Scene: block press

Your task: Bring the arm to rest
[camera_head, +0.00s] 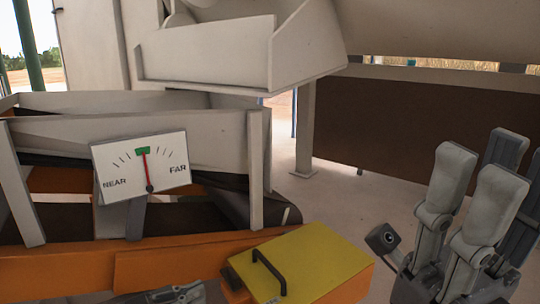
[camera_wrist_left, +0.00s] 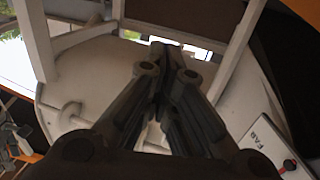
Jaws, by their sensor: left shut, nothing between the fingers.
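My left gripper (camera_wrist_left: 163,85) fills the middle of the left wrist view, its dark fingers drawn together with nothing held. In the head view only a grey part of the left gripper (camera_head: 172,294) shows at the bottom edge, below the gauge. My right gripper (camera_head: 470,205) stands at the right of the head view, fingers pointing up; its opening is unclear. The white gauge (camera_head: 120,168) reads NEAR to FAR. Its red needle is upright at the green mark. The gauge also shows at the lower right of the left wrist view (camera_wrist_left: 270,143).
A yellow lid (camera_head: 318,262) with a black handle lies at the bottom centre. An orange machine frame (camera_head: 190,255) with grey side rails is at the left. A pale hopper (camera_head: 205,62) hangs above it. Pale floor is open behind the right gripper.

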